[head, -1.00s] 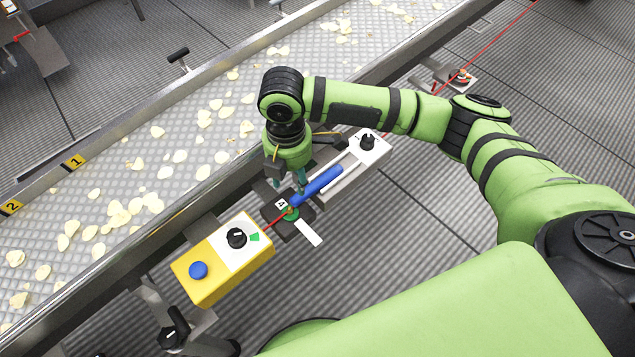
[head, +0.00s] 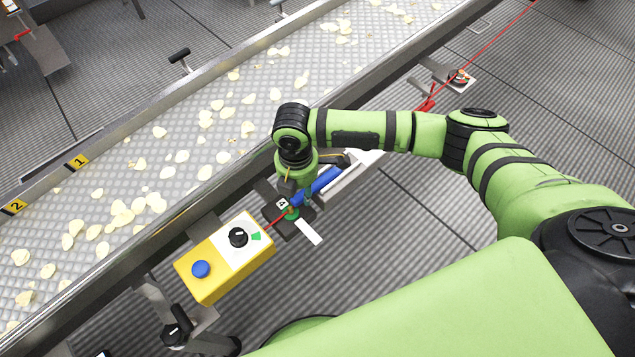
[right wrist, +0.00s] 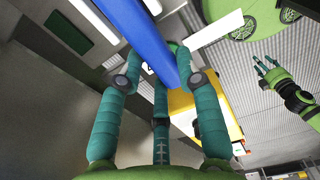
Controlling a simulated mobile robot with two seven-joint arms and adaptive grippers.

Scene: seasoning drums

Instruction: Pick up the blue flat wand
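The blue flat wand (head: 323,182) lies slanted beside the conveyor, its near end by a small dark holder (head: 288,222). In the head view my right gripper (head: 298,196) points down over the wand and hides part of it. In the right wrist view the blue wand (right wrist: 142,36) runs between my spread teal fingers (right wrist: 160,90), which stand apart on either side. The right gripper is open, with no clear grip on the wand. My left gripper (right wrist: 266,70) shows small at the right of the wrist view, fingers spread and empty; it is outside the head view.
A yellow control box (head: 222,262) with a blue button and black knob sits close to the wand's near end. The conveyor (head: 130,170) with scattered chips runs alongside. A red cord (head: 430,100) passes along its edge. A white tag (head: 308,232) sticks out below the holder.

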